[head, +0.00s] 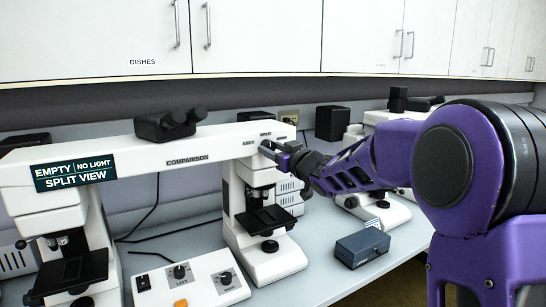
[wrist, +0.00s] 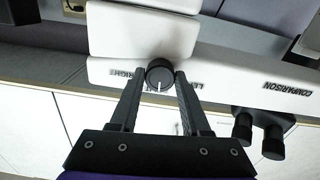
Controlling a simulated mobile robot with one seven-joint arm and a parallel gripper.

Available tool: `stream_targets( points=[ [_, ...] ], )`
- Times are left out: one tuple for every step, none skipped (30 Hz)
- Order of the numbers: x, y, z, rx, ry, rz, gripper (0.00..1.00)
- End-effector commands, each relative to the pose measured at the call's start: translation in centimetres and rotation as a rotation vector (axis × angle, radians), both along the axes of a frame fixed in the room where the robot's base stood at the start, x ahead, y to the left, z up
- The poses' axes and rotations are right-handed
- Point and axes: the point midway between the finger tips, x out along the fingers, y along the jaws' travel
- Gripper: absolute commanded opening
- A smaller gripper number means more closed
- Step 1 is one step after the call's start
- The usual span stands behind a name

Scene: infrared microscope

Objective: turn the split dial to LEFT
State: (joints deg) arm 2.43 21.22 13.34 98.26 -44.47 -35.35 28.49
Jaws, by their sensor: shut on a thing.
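The split dial (wrist: 160,75) is a round black knob with a white line, on the white comparison bridge (head: 215,146). In the wrist view, which looks upside down, the line points down the picture, toward the lettering partly hidden by my fingers. My gripper (head: 275,151) is at the right end of the bridge in the head view, its fingers largely covering the dial there. In the wrist view its two fingers (wrist: 161,82) are shut on the dial, one at each side. A dark display (head: 73,172) on the bridge reads "EMPTY | NO LIGHT" and "SPLIT VIEW".
Two microscopes carry the bridge, with stages at left (head: 72,270) and right (head: 264,220). A black eyepiece head (head: 170,124) sits on top. A control box (head: 190,282) with knobs and a blue-grey box (head: 362,249) stand on the bench. Wall cabinets (head: 265,35) hang above.

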Motion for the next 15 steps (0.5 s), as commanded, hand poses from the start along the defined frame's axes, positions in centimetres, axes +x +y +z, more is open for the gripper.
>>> stream_targets(
  points=[
    [-0.01,-0.02,-0.35,-0.04,-0.025,0.0,0.0],
    [-0.01,-0.02,-0.32,-0.064,-0.042,0.0,0.0],
    [-0.01,-0.01,-0.28,-0.094,-0.064,0.0,0.0],
    [-0.01,-0.01,-0.26,-0.118,-0.079,0.0,0.0],
    [-0.01,0.0,-0.24,-0.141,-0.095,0.0,0.0],
    [-0.01,0.02,-0.22,-0.172,-0.116,0.0,0.0],
    [-0.02,0.03,-0.22,-0.196,-0.132,0.001,0.0],
    [-0.02,0.03,-0.21,-0.219,-0.148,0.001,0.0],
    [-0.02,0.03,-0.21,-0.25,-0.168,0.001,0.0],
    [-0.02,0.03,-0.2,-0.272,-0.182,0.001,0.0],
    [-0.01,0.02,-0.2,-0.294,-0.196,0.001,0.0],
    [0.0,0.0,-0.19,-0.322,-0.215,0.001,0.0],
    [0.0,0.0,-0.18,-0.343,-0.229,0.001,0.0],
    [0.0,0.0,-0.17,-0.362,-0.242,0.001,0.0],
    [0.0,0.0,-0.15,-0.387,-0.259,0.001,0.0]
  ],
)
